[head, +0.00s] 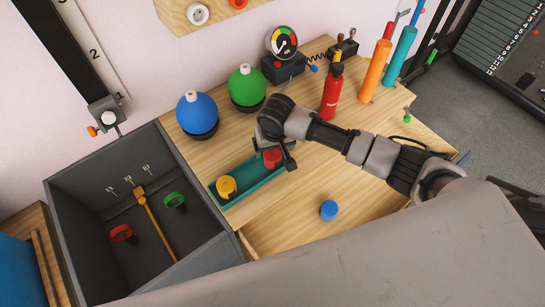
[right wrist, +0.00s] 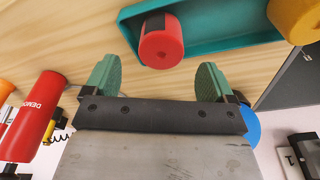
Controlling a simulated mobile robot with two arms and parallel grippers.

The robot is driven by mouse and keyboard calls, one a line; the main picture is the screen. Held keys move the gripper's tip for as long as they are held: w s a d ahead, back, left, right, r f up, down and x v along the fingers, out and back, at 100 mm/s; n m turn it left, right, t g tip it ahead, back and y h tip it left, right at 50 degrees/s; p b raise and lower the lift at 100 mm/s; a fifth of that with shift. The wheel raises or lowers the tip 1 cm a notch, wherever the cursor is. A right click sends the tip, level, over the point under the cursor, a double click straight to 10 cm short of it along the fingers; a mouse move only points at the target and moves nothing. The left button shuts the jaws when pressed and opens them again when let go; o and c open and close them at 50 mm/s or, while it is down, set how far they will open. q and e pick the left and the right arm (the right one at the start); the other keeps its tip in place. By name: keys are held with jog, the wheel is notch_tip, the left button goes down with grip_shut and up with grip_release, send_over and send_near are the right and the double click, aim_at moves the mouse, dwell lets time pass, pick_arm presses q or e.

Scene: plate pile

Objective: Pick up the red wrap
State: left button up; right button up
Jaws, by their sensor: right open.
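The red wrap (head: 271,158) is a small red roll with a dark patch, in the teal tray (head: 248,184) on the wooden table. In the head view my right gripper partly hides it. In the right wrist view the red wrap (right wrist: 161,42) shows against the teal tray (right wrist: 213,40), just beyond and between the level of the two green fingertips. My right gripper (right wrist: 158,76) is open and empty, its fingers wide apart; in the head view it (head: 283,157) hangs over the tray's right end. My left gripper is not in view.
A yellow roll (head: 226,186) sits at the tray's left end. A blue roll (head: 328,210) stands apart on the table. Blue (head: 197,112) and green (head: 246,86) balls stand behind; a red cylinder (head: 331,97) stands right. A grey bin (head: 95,215) is left.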

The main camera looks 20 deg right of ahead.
aim_at(273, 153)
jog(key=f, duration=0.4)
jog(key=shift+w, duration=0.25)
jog(key=c, duration=1)
jog(key=shift+r, duration=0.15)
